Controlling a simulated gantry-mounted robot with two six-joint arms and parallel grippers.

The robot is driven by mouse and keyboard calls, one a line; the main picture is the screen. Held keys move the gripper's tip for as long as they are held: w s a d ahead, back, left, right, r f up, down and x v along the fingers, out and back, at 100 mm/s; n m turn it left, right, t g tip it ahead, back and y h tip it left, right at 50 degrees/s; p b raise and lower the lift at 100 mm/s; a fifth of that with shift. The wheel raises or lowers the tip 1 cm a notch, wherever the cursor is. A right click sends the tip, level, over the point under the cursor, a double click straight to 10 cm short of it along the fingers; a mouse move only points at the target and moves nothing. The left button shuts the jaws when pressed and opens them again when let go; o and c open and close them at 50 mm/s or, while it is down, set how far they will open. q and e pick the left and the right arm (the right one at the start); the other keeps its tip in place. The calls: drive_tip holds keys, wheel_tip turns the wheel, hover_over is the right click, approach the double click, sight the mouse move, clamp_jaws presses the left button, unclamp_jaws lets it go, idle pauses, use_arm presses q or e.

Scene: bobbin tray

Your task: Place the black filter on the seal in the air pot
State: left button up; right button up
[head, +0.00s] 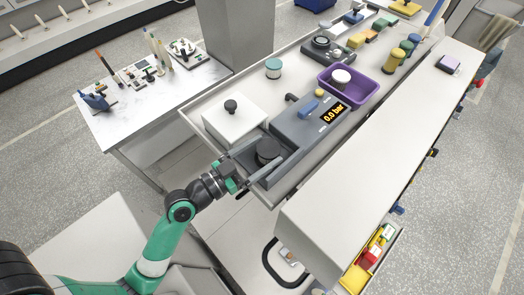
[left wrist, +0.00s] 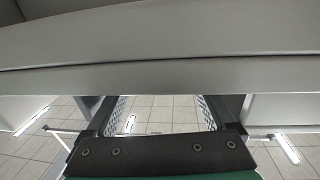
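The grey air pot unit (head: 290,127) sits in the tray and its display reads 0.0 bar. A dark round piece (head: 268,147) stands at its near left end; I cannot tell whether it is the black filter or part of the pot. The seal cannot be made out. My left gripper (head: 267,153) reaches over the tray's near edge, with its fingers apart on either side of the dark piece in the head view. In the left wrist view the fingers (left wrist: 160,115) are apart, with only floor visible between them. My right gripper is not in view.
A white block (head: 236,125) with a black knob (head: 231,106) stands left of the unit. A purple bin (head: 364,95) holding a white piece stands to its right. A long pale shelf (head: 370,150) runs along the near right side. A pale side table (head: 150,100) stands left.

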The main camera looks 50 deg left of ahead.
use_arm(q)
drive_tip(key=shift+r+p, duration=0.3)
drive_tip(key=s+b, duration=0.2)
drive_tip(key=s, duration=1)
drive_tip(key=shift+a+f, duration=0.15)
drive_tip(key=shift+a, duration=0.15)
